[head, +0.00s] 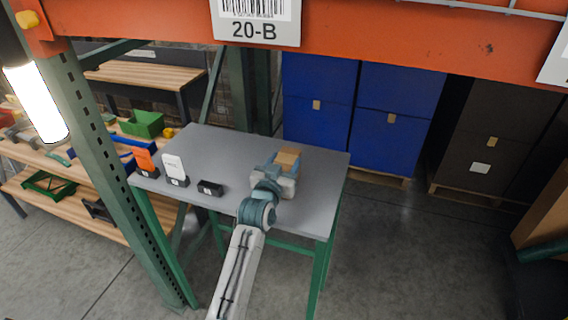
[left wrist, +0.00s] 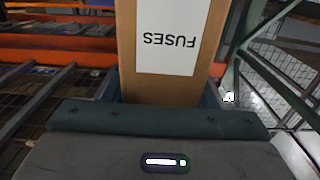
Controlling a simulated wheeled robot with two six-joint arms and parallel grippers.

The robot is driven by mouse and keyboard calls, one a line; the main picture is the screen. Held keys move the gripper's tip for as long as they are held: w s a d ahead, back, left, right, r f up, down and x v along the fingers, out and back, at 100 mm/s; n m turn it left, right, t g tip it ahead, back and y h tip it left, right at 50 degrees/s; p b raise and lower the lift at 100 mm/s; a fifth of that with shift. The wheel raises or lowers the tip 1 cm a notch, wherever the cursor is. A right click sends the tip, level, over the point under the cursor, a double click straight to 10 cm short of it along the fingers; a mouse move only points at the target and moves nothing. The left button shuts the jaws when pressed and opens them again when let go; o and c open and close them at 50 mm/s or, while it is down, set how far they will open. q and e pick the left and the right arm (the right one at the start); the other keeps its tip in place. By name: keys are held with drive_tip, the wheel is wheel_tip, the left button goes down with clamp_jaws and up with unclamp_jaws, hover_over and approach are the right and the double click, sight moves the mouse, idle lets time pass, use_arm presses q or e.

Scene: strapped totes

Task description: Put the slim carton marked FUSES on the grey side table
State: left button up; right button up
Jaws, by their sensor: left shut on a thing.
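The slim brown carton (left wrist: 207,38) fills the middle of the left wrist view, with a white label reading FUSES upside down. My left gripper (left wrist: 162,92) is shut on it, one finger on each side. In the head view the carton (head: 288,158) shows as a small tan top between the fingers of my left gripper (head: 279,167). Both are over the right part of the grey side table (head: 225,155). The gripper hides the carton's lower part, so I cannot tell whether it touches the table. My right gripper is not in view.
On the table's left stand an orange item (head: 145,160), a white item (head: 173,165) in a black holder, and a black holder (head: 210,188). An orange beam (head: 370,48) crosses above. Blue boxes (head: 390,135) stand behind. The table's middle is clear.

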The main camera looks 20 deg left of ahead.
use_arm(q)
drive_tip(key=shift+f, duration=0.1)
drive_tip(key=o, duration=1)
drive_tip(key=shift+s, duration=0.1)
drive_tip(key=shift+o, duration=0.8)
drive_tip(key=s+b, duration=0.3)
drive_tip(key=s, duration=0.9)
drive_tip(key=shift+a, duration=0.15)
